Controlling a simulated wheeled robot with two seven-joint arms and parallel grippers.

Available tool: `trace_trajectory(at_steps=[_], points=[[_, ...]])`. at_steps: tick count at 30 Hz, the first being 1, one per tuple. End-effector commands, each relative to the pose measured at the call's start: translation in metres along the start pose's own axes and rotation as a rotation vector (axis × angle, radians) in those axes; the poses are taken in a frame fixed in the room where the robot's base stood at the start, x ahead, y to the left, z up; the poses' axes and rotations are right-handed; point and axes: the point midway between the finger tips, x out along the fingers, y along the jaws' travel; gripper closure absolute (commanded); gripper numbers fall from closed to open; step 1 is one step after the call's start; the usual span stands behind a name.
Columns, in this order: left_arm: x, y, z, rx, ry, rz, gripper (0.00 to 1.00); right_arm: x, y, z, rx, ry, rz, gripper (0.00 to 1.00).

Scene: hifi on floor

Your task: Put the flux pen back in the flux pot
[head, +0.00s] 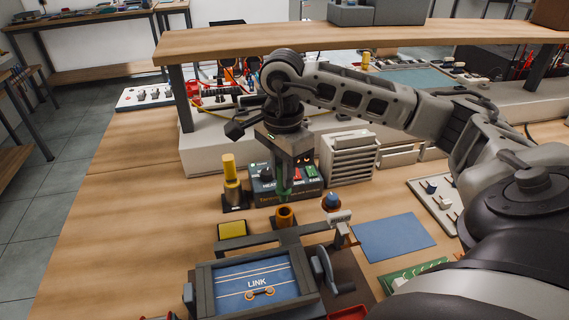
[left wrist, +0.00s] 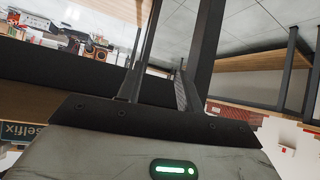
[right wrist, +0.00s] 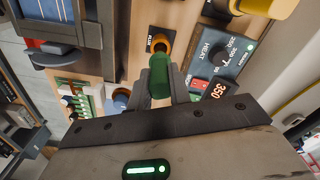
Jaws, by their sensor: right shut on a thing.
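My right gripper (head: 284,178) is shut on a green flux pen (right wrist: 158,77) and points down over the bench. The pen's lower end shows as a bit of green (head: 284,194) below the fingers in the head view. The flux pot (head: 286,215), a small orange-brown cup on a dark base, stands just below it. In the right wrist view the pot's mouth (right wrist: 158,43) lies just beyond the pen's end, and the two look apart. My left gripper (left wrist: 175,45) shows only in its wrist view, with its fingers apart and nothing between them.
A heating station (head: 262,184) stands close behind the gripper. A yellow-topped holder (head: 231,180) is to its left. A framed fixture marked LINK (head: 221,286) with a crank is in front. A blue mat (head: 393,237) lies right. A raised shelf (head: 400,37) spans the back. The bench's left side is clear.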

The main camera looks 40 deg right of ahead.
Motion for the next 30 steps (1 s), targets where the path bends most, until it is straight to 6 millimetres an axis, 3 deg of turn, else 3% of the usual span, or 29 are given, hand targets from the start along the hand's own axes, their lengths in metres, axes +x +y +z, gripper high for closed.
trace_trajectory(at_steps=[15,30], points=[[0.011,-0.002,-0.003,0.000,0.026,0.000,0.64,0.027,0.001,-0.003,0.030,-0.003,0.001,0.99],[0.017,0.003,0.007,-0.027,0.044,0.024,0.64,0.058,0.000,-0.003,0.029,-0.002,0.000,0.99]])
